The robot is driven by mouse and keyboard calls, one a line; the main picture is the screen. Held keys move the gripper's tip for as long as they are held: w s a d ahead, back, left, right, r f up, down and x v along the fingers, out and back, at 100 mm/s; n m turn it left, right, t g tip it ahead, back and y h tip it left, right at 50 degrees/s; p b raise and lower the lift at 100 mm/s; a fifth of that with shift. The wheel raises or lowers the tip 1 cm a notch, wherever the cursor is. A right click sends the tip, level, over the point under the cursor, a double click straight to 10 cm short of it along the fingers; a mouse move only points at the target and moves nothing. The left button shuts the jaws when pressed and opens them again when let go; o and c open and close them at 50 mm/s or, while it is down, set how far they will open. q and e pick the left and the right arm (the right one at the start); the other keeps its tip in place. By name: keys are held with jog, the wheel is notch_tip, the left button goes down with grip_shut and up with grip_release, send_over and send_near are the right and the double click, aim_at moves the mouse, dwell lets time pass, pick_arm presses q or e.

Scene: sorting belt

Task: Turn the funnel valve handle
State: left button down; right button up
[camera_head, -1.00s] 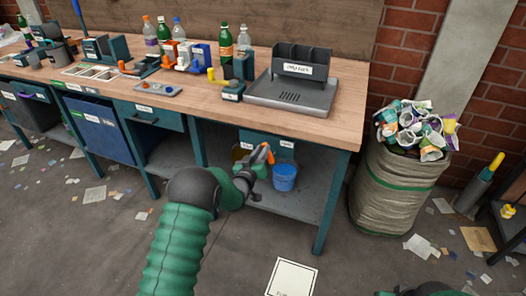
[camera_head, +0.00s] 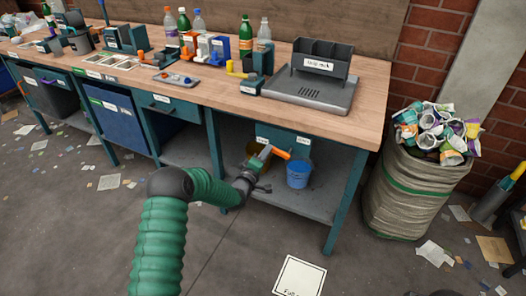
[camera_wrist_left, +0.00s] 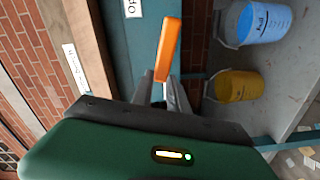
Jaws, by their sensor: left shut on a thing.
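The orange valve handle (camera_head: 279,153) is under the bench, in front of a teal box (camera_head: 284,138) with small white labels. It points to the right and slightly down in the head view. My left gripper (camera_head: 262,160) is shut on its near end. In the left wrist view the orange handle (camera_wrist_left: 168,48) rises from between the fingers (camera_wrist_left: 166,90), which hide its lower end. The funnel itself cannot be made out.
A blue bucket (camera_head: 299,174) and a yellow bucket (camera_head: 253,148) stand below the box on the lower shelf (camera_head: 315,205). The wooden bench top (camera_head: 225,95) carries bottles and devices. A sack of cups (camera_head: 415,190) stands at the right.

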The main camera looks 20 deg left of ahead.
pick_arm(q)
jog(key=shift+w+a+r+n+t+b, duration=0.15)
jog(key=shift+w+n, duration=0.25)
jog(key=shift+n, duration=0.45)
jog(key=shift+w+a+r+n+t+b, duration=0.15)
jog(key=shift+w+n+b, duration=0.15)
jog(key=shift+n, duration=0.55)
pick_arm(e)
jog(key=shift+f, duration=0.55)
pick_arm(q)
jog(key=c, duration=1.2)
grip_release()
jog(key=shift+c, duration=0.2)
jog(key=s+f+p, duration=0.2)
jog(key=s+p, duration=0.3)
jog(key=s, duration=1.3)
jog(key=shift+a, duration=0.2)
pick_arm(e)
jog(key=r, duration=0.1)
jog(key=w+r, duration=0.2)
jog(key=r, duration=0.1)
jog(key=shift+w+d, duration=0.2)
jog(key=shift+w, duration=0.05)
